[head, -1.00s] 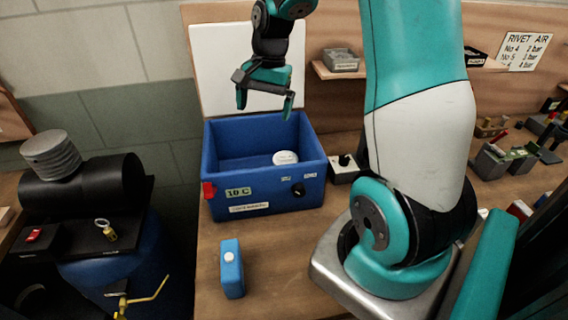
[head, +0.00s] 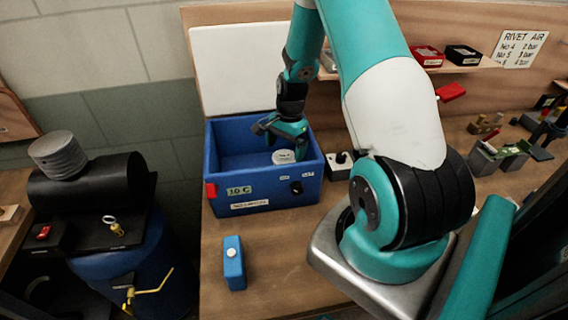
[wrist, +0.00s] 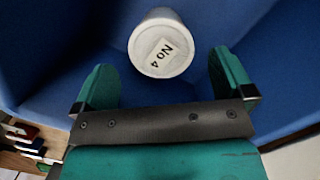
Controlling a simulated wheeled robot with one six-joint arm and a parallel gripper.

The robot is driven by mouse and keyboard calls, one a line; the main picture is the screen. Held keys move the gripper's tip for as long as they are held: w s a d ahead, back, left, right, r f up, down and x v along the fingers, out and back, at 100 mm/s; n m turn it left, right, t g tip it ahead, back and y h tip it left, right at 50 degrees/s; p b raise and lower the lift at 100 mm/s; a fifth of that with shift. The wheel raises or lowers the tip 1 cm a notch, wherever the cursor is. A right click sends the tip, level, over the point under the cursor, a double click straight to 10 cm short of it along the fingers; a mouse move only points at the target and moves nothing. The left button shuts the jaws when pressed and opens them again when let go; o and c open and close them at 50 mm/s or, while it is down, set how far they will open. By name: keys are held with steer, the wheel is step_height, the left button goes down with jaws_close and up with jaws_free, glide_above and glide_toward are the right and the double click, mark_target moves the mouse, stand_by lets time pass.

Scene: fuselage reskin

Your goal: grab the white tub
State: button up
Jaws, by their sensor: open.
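The white tub (head: 283,157) sits inside the blue box (head: 262,197), towards its right side. In the wrist view the white tub (wrist: 160,46) shows a label reading "No 4" and lies just beyond the fingertips, roughly between their lines. My gripper (head: 283,140) is down in the mouth of the box, close above the tub. In the wrist view my gripper (wrist: 165,88) is open and its two teal fingers stand apart with nothing between them. I cannot tell whether a finger touches the tub in the head view.
The box's blue walls surround my gripper, with a white lid (head: 235,70) upright behind. A small blue bottle (head: 234,264) stands in front of the box. A switch box (head: 339,166) sits at its right. A wooden shelf (head: 470,64) holds small bins.

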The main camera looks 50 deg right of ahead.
mark_target(284, 156)
steer(key=shift+a+f+p, duration=0.2)
steer(key=shift+f+p, duration=1)
steer(key=shift+f, duration=1.25)
steer(key=c, duration=1)
steer(key=shift+o, duration=0.2)
